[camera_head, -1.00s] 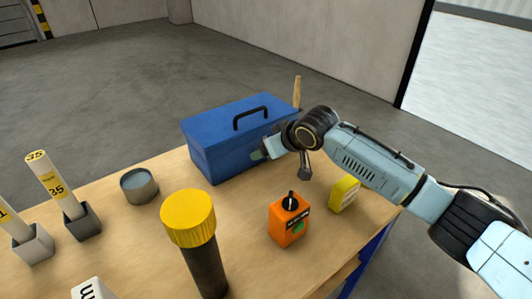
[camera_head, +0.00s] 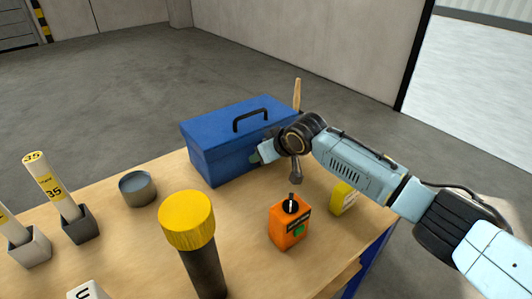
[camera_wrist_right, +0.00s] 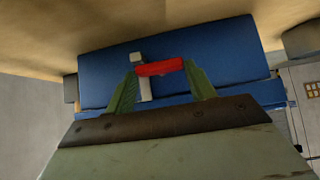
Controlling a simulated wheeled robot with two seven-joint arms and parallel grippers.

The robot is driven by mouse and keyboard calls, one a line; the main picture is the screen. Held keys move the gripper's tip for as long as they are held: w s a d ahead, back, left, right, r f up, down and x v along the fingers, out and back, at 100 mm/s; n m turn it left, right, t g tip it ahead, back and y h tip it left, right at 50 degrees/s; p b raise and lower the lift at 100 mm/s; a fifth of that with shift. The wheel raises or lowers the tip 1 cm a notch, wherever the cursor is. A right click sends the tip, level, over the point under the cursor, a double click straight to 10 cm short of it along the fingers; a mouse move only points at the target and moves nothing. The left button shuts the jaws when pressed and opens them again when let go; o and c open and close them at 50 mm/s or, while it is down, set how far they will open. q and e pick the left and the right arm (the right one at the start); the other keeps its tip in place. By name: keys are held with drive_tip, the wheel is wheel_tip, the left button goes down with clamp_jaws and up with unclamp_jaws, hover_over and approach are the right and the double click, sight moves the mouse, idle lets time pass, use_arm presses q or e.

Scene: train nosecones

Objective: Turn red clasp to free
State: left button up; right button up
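The blue toolbox (camera_head: 215,132) with a black handle stands on the table, its lid shut. The red clasp (camera_wrist_right: 160,67) shows in the right wrist view on the toolbox's blue side, lying crosswise beside a pale metal strip (camera_wrist_right: 142,80). My right gripper (camera_wrist_right: 160,70) is open, with its green fingertips on either side of the clasp, close to its two ends. I cannot tell whether they touch it. In the head view my right gripper (camera_head: 258,154) is at the toolbox's right end, and the clasp is hidden there. My left gripper is not in view.
An orange box with a black knob (camera_head: 289,224) and a yellow block (camera_head: 344,197) stand near my right arm. A yellow-capped black cylinder (camera_head: 190,235), a grey round tin (camera_head: 137,189) and marked tubes in holders (camera_head: 58,198) stand to the left.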

drive_tip(key=shift+c, duration=0.6)
drive_tip(key=shift+a+p, duration=0.1)
drive_tip(key=shift+p, duration=0.35)
drive_tip(key=h+p, duration=0.1)
drive_tip(key=n+t+p, duration=0.1)
drive_tip(key=p, duration=0.1)
drive_tip(key=shift+s+a+r+h, duration=0.1)
drive_tip(key=shift+s+a+h, duration=0.15)
drive_tip(key=shift+h, duration=0.15)
drive_tip(key=shift+n+t+p, duration=0.3)
drive_tip(key=shift+t+p, duration=0.1)
drive_tip(key=shift+p, duration=0.05)
drive_tip(key=shift+s+a+f+t+h+p, duration=0.1)
drive_tip(key=shift+a+f+t+h+p, duration=0.15)
drive_tip(key=shift+t+h, duration=0.2)
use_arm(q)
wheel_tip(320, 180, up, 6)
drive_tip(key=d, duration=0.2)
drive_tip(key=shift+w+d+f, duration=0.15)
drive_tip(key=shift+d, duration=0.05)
use_arm(e)
drive_tip(key=shift+f+n+t+h, duration=0.1)
drive_tip(key=shift+n+t+h, duration=0.35)
drive_tip(key=shift+n+h, duration=0.25)
drive_tip(key=shift+s, duration=0.1)
drive_tip(key=o, duration=1)
